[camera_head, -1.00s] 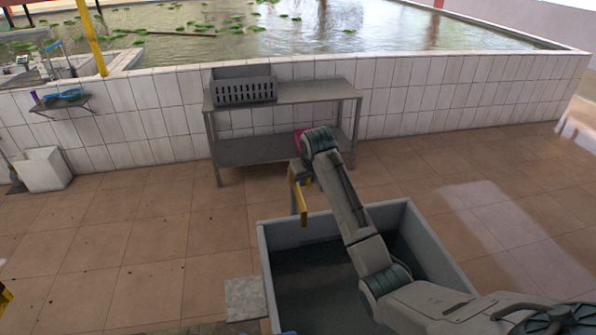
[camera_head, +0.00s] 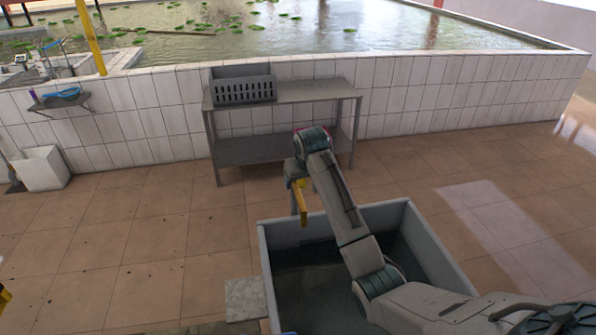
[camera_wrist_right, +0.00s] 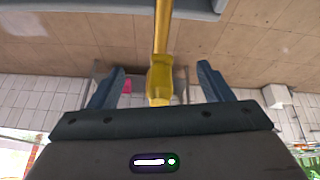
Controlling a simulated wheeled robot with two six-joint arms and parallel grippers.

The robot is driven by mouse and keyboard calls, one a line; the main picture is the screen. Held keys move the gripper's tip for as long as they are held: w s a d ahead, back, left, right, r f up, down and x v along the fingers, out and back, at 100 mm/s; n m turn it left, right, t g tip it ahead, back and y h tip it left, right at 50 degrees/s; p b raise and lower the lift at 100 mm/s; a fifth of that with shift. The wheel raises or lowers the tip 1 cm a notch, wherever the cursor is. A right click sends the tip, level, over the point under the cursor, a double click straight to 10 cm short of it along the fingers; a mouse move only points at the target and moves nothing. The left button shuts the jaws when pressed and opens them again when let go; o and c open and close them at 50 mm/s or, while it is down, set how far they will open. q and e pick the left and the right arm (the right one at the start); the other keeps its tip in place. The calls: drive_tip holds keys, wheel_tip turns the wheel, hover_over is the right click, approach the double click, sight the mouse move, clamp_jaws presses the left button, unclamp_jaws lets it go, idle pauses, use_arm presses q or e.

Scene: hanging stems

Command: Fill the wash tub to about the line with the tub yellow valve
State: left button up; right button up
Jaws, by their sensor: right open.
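The grey wash tub (camera_head: 428,245) stands on the floor at lower middle in the head view. Its inside looks dark, and I cannot make out a fill line or the water level. The yellow valve piece (camera_head: 303,205) hangs over the tub's far left side. In the right wrist view the yellow valve (camera_wrist_right: 160,75) stands between the two fingers of my right gripper (camera_wrist_right: 158,88). The fingers are apart, with a gap on both sides of it. In the head view my right gripper (camera_head: 297,176) is partly hidden by its own wrist.
A grey metal table (camera_head: 300,91) with a grey slotted crate (camera_head: 243,88) stands against the tiled pond wall (camera_head: 440,95). A white bin (camera_head: 43,168) is at the left. A grey block (camera_head: 245,299) is beside the tub's left wall. Floor to the left is clear.

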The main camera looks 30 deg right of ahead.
drive_tip(key=shift+r, duration=4.35)
